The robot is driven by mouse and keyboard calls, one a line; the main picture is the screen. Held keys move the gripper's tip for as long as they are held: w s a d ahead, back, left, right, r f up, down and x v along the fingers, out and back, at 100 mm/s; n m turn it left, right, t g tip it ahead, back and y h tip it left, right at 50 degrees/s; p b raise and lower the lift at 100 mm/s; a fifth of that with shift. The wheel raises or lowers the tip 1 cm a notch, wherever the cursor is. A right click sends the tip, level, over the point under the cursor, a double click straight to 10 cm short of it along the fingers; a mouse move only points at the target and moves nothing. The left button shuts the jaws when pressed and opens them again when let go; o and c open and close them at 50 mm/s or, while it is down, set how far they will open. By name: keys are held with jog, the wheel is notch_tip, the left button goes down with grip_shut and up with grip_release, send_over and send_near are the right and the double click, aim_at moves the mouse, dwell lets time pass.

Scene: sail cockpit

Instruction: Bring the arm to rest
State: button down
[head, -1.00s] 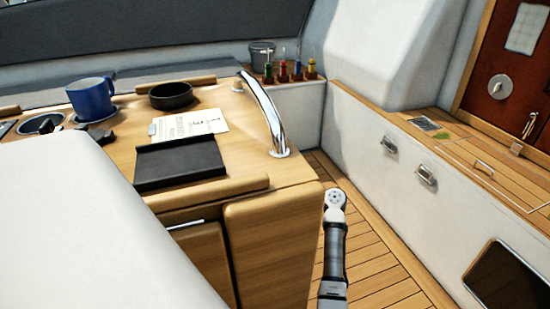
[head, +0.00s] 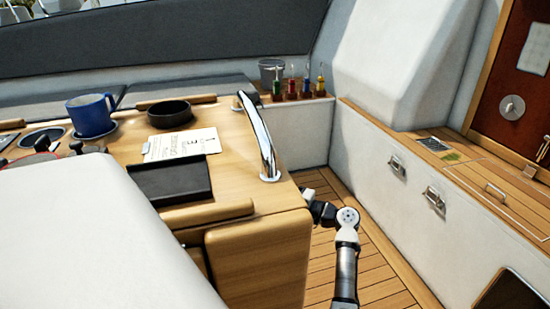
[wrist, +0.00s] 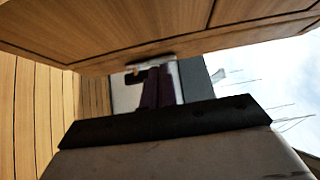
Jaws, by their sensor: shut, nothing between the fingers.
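My arm (head: 346,265) rises from the bottom of the head view, right of the wooden cockpit table (head: 265,250). It bends at a pale round joint, and a dark link runs left to the table's right corner. The part beyond is hidden behind that corner. The wrist view shows a wooden underside or panel (wrist: 130,30) close above, planks at the left, and a dark-edged grey surface (wrist: 170,125) across the bottom. Nothing is seen held.
The table carries a blue mug (head: 91,115), a black bowl (head: 170,112), a paper card (head: 182,144), a dark tray (head: 170,184) and a chrome rail (head: 259,135). Colourful bottles (head: 298,88) stand behind. The plank floor (head: 385,280) is open between my arm and the white bench (head: 375,190).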

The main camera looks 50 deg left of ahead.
jog(key=v, duration=1)
jog(key=shift+d, duration=0.1)
